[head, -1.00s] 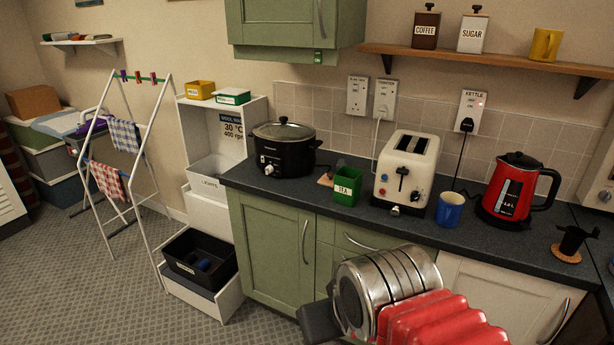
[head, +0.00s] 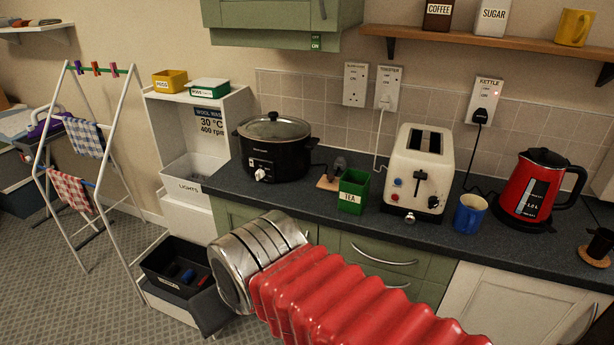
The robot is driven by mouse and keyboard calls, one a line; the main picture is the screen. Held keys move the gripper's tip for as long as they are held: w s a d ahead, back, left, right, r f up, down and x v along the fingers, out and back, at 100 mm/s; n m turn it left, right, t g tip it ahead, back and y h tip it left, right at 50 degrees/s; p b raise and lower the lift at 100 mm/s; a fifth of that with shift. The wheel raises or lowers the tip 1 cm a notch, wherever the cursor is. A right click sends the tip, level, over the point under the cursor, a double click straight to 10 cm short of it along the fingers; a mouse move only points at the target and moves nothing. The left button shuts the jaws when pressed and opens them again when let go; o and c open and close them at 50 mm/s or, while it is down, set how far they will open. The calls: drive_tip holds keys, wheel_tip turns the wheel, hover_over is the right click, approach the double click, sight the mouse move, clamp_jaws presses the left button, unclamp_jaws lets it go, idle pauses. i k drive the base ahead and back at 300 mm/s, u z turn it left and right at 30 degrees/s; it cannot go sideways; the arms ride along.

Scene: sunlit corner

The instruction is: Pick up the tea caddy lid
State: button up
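The green tea caddy (head: 353,194), labelled TEA, stands upright on the dark worktop in the head view, between the black slow cooker and the cream toaster. Its top looks open. Just behind and left of it is a small dark object (head: 339,164) by a flat wooden piece (head: 325,183); I cannot tell whether either is the lid. No lid shows clearly. My arm, with red ribbed sleeve and silver end section, crosses the lower middle, in front of the green cupboards. My gripper's fingers do not show.
The slow cooker (head: 275,150) is left of the caddy. The toaster (head: 418,172), blue mug (head: 470,213) and red kettle (head: 535,187) are to its right. A clothes airer (head: 128,100) and white shelf unit (head: 235,110) stand left. Worktop in front of the caddy is clear.

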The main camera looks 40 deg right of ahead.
sight(329, 182)
drive_tip(key=z, duration=0.25)
drive_tip(key=i, duration=1.2)
drive_tip(key=z, duration=0.55)
